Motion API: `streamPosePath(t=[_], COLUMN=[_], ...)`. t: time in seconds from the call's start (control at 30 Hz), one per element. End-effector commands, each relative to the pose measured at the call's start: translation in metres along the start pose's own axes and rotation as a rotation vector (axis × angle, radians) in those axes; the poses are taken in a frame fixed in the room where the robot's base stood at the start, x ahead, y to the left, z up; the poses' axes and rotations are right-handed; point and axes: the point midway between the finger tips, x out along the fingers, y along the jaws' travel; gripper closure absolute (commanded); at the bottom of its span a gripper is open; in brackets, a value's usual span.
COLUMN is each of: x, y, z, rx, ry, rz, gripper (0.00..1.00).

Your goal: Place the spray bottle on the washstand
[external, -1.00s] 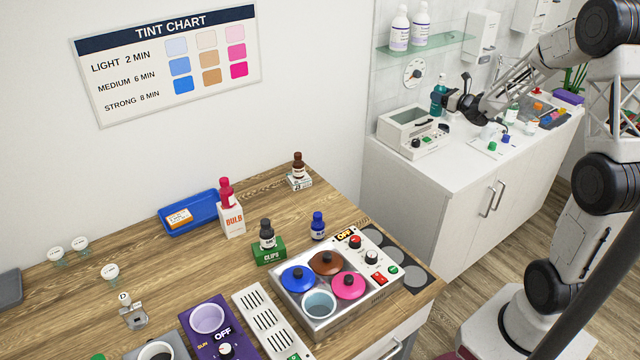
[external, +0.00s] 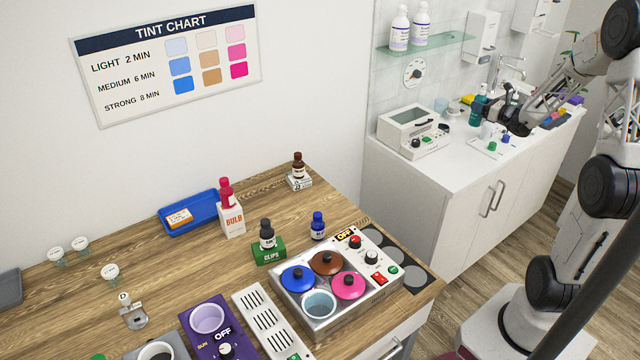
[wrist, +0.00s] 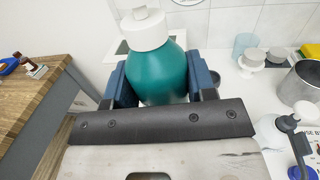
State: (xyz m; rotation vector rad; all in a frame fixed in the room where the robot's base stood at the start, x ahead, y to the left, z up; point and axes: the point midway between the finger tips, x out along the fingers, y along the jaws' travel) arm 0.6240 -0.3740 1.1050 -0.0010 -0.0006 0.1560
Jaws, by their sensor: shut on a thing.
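The spray bottle, teal with a white top, is in my gripper (wrist: 160,80); the bottle (wrist: 158,72) sits between the two blue finger pads in the wrist view. In the external view the bottle (external: 476,110) is at the left of my gripper (external: 488,101), upright, over the back part of the washstand's white top (external: 455,170). I cannot tell whether its base touches the top. My gripper hides part of the washstand behind it.
A white box-like device (external: 412,130) stands on the washstand's left end. A faucet (external: 507,66) rises behind the gripper. A glass shelf (external: 428,44) hangs above. The front-left top is clear.

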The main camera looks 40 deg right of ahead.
Motion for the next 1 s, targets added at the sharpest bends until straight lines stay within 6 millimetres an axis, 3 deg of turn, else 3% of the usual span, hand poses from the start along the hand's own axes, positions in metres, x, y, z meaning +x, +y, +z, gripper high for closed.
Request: streamPosePath(t=[0.5,0.7,1.0], x=[0.001,0.001,0.001], y=[0.0,0.001,0.001], z=[-0.084,-0.098,-0.1], rx=[0.003,0.001,0.0], ry=[0.003,0.001,0.001], rz=[0.001,0.001,0.0], gripper=[0.82,0.82,0.82])
